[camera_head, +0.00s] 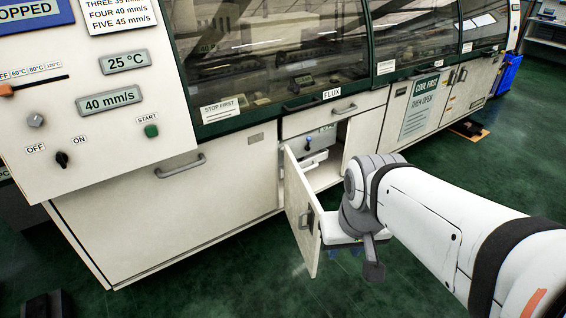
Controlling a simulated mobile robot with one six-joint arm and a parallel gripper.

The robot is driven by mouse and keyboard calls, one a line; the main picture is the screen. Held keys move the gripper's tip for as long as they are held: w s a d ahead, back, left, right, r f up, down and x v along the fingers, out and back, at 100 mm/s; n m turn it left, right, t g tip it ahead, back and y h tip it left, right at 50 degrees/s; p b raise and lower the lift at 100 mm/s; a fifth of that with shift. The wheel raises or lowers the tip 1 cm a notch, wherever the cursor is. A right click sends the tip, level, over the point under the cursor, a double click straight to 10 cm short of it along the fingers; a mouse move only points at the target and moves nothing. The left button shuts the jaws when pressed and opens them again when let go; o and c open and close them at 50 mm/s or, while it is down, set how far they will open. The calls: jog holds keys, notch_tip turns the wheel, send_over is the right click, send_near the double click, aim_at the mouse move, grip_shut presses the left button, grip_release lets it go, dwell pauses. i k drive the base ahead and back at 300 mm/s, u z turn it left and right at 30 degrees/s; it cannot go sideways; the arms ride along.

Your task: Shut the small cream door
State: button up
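The small cream door (298,203) stands open, swung out from the cabinet under the FLUX label. Its face with a dark handle (305,219) shows, and its free edge points toward me. My gripper (355,249) is low beside the door's free edge, on its right side. One dark finger (374,262) shows clearly; the rest is partly hidden by the wrist and the door. I cannot tell whether the gripper touches the door, or whether it is open or shut.
The open compartment (324,172) holds a pale unit with a blue knob (308,141). A wide cream panel (180,205) is left of the door, and a closed drawer (335,112) above. Green floor (220,285) is clear in front. A blue bin (509,75) stands far right.

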aim_at(302, 209)
jog(key=u, duration=0.05)
jog(key=i, duration=0.95)
jog(key=u, duration=0.45)
jog(key=k, duration=0.9)
jog(key=z, duration=0.6)
jog(key=i, duration=1.05)
jog(key=z, duration=0.05)
